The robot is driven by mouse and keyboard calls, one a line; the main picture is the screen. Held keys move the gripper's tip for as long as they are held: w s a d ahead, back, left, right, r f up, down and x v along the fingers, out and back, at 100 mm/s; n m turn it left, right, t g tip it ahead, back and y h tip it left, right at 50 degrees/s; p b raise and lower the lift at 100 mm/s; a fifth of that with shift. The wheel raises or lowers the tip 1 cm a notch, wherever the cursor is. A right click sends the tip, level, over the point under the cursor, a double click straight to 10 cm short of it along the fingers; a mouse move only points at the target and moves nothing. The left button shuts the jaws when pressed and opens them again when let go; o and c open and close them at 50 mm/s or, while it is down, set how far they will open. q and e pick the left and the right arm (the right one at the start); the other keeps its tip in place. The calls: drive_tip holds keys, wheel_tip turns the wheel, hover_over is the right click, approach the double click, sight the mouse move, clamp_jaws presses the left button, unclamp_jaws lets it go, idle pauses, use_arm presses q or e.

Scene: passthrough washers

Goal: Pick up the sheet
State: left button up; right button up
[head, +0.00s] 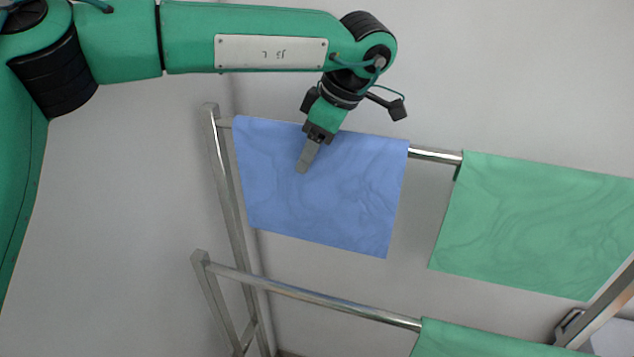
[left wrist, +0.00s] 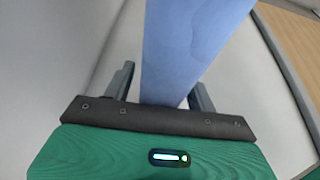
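A blue sheet (head: 345,200) hangs over the upper metal rail in the head view. My left gripper (head: 303,160) comes down from above at the sheet's upper left part. One finger shows in front of the sheet; the other is hidden in that view. In the left wrist view, the blue sheet (left wrist: 185,45) runs between the two spread fingers of my left gripper (left wrist: 160,85). A gap shows between the sheet and the left finger; whether the right finger touches it I cannot tell. My right gripper is not in view.
A green sheet (head: 535,225) hangs on the same upper rail (head: 435,155) to the right. Another green sheet (head: 470,343) hangs on the lower rail (head: 320,298). A metal rack post (head: 226,180) stands left of the blue sheet. The wall is close behind.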

use_arm(q)
drive_tip(key=c, duration=1.1)
clamp_jaws()
drive_tip(key=shift+r, duration=0.1)
